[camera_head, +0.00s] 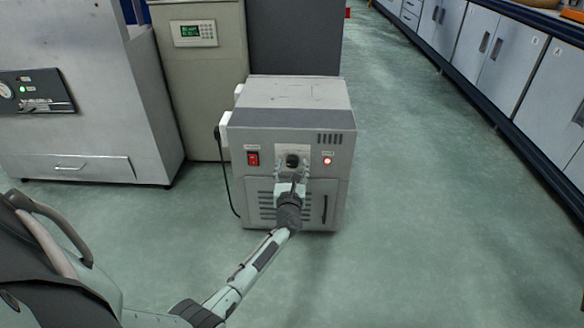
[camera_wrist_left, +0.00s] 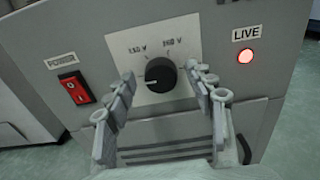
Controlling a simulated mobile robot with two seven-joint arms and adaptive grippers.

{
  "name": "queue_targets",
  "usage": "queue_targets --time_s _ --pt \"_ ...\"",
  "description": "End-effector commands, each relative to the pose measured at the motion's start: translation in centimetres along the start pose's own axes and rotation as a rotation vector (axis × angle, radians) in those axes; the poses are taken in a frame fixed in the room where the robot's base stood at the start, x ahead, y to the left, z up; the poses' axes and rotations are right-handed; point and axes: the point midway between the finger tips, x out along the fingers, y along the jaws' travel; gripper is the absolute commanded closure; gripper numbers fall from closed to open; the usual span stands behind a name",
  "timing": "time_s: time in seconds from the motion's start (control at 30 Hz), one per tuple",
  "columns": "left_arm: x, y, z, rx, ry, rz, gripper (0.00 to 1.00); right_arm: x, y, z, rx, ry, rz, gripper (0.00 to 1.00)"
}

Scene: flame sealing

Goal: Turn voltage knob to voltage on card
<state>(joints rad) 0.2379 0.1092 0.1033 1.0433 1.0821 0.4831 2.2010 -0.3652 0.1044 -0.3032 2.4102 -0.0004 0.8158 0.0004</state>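A black round voltage knob (camera_wrist_left: 160,75) sits on a light plate on the front of a grey box unit (camera_head: 290,105); the knob also shows in the head view (camera_head: 292,160). Two voltage labels are printed above it, the left one blurred, perhaps 130 V or 230 V, the right one not clearly legible. The knob's white mark points left and down. My left gripper (camera_wrist_left: 165,100) is open, its fingers on either side of the knob and apart from it. It also shows in the head view (camera_head: 291,178). No card is seen. My right gripper is out of view.
A red power switch (camera_wrist_left: 76,88) is left of the knob and a lit red LIVE lamp (camera_wrist_left: 246,56) is right of it. A black cable (camera_head: 228,175) hangs at the unit's left side. Grey cabinets (camera_head: 75,100) stand left; the floor (camera_head: 430,220) to the right is clear.

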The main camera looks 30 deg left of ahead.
Motion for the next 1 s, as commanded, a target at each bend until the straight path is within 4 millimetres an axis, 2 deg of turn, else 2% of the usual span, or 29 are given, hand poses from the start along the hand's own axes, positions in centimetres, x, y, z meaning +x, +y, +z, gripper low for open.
queue_targets --time_s 0.03,0.3,0.4,0.73,1.0 --pt "-0.01 0.01 0.0 0.0 0.0 0.0 0.52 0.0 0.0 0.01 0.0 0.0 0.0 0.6" --pt "-0.02 0.01 0.0 0.001 0.0 0.0 0.86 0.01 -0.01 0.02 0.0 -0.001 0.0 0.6" --pt "-0.03 0.02 0.0 0.001 0.0 0.0 0.95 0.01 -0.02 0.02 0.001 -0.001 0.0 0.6" --pt "-0.03 0.0 0.0 0.059 -0.001 0.0 0.95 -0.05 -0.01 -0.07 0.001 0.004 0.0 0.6" --pt "-0.04 -0.11 -0.01 0.242 -0.001 0.001 0.95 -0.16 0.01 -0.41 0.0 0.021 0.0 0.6"
